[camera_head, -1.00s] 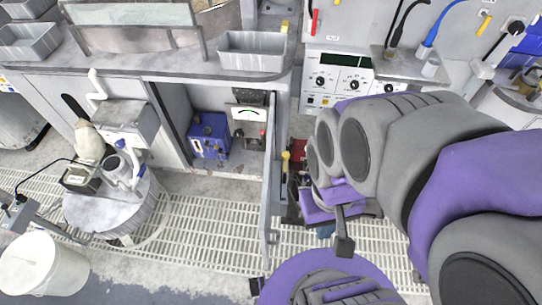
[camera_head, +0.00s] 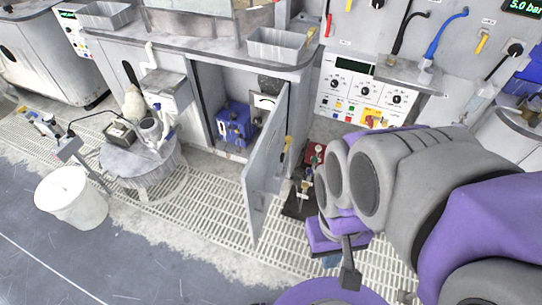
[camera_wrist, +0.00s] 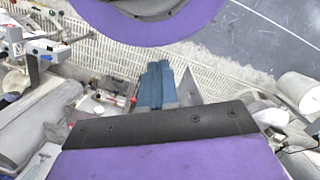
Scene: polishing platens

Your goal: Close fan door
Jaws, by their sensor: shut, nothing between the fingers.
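The fan door (camera_head: 262,180) is a grey panel standing open, swung out from the low cabinet under the bench in the head view. The cabinet opening is to its left, with a blue unit (camera_head: 234,124) inside. My gripper (camera_head: 330,261) is low and to the right of the door, mostly hidden by my own arm, with a gap to the door in the picture. In the wrist view its blue-grey fingers (camera_wrist: 157,82) are together and empty. A grey wedge (camera_wrist: 189,92) just right of them looks like the door; I cannot tell whether they touch.
A stool-like round stand (camera_head: 140,165) with tools and a white bucket (camera_head: 72,198) stand left of the door. A red-topped item (camera_head: 315,152) is on the floor behind it, right of the door.

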